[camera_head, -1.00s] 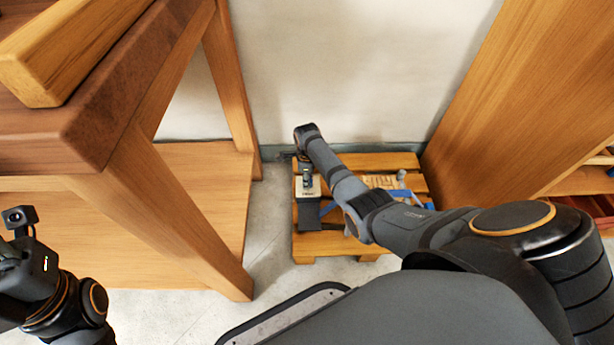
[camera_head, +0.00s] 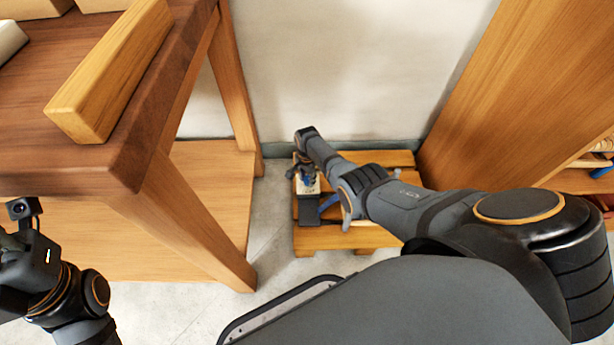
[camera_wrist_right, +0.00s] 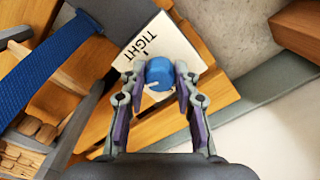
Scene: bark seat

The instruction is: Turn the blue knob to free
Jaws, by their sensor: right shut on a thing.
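The blue knob (camera_wrist_right: 159,74) sits at the edge of a white plate (camera_wrist_right: 150,48) printed "TIGHT" in the right wrist view. A small white mark shows on the knob's near side. My right gripper (camera_wrist_right: 160,78) is shut on the knob, one finger at each side.
A low slatted wooden stand (camera_head: 335,238) carries the plate and a blue strap (camera_wrist_right: 45,68). A wooden table (camera_head: 140,150) stands to the left and a tall wooden panel (camera_head: 500,110) to the right. A pale wall (camera_head: 360,70) is behind. Bare floor (camera_head: 268,225) lies between table and stand.

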